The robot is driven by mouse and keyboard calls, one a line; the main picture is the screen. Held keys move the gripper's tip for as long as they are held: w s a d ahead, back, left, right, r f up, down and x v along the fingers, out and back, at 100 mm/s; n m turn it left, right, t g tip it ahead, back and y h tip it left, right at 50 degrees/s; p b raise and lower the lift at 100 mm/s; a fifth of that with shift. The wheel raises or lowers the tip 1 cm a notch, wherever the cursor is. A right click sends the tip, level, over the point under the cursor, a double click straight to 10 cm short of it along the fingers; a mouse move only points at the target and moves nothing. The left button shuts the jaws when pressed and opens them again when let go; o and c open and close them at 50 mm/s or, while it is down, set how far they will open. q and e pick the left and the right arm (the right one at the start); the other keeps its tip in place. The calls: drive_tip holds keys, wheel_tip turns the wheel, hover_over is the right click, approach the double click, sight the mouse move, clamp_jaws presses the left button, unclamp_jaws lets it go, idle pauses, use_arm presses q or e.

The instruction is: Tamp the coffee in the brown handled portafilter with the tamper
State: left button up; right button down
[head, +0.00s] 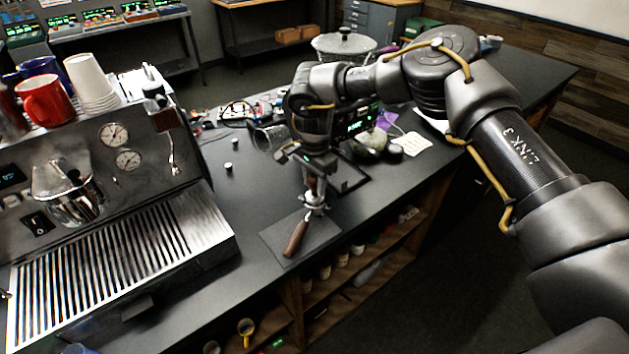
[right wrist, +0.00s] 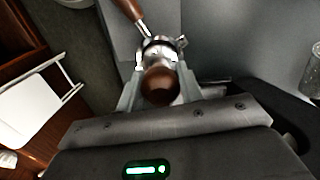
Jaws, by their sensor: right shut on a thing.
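The portafilter lies on a dark mat (head: 325,237) near the counter's front edge, its brown handle (head: 297,238) pointing toward the front. My right gripper (head: 314,180) is above the basket, pointing down. It is shut on the tamper, whose round brown knob (right wrist: 160,86) shows between the fingers in the right wrist view. The portafilter's metal rim and brown handle (right wrist: 128,9) show just beyond the knob. The tamper is in line with the basket; whether its base touches the coffee is hidden. The coffee is hidden too. My left gripper is not in view.
The espresso machine (head: 120,235) with its drip grate stands at left, with a red mug (head: 45,101) and stacked cups on top. Shelves are below the counter. The counter between machine and mat is clear.

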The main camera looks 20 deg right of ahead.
drive_tip(key=shift+f+b, duration=0.6)
drive_tip(key=shift+f, duration=0.55)
idle(0.7)
drive_tip(key=shift+s+f, duration=0.15)
idle(0.6)
drive_tip(key=shift+r+p, duration=0.65)
drive_tip(key=shift+r, duration=0.35)
drive_tip(key=shift+r+p, duration=2.05)
drive_tip(key=shift+r, duration=1.05)
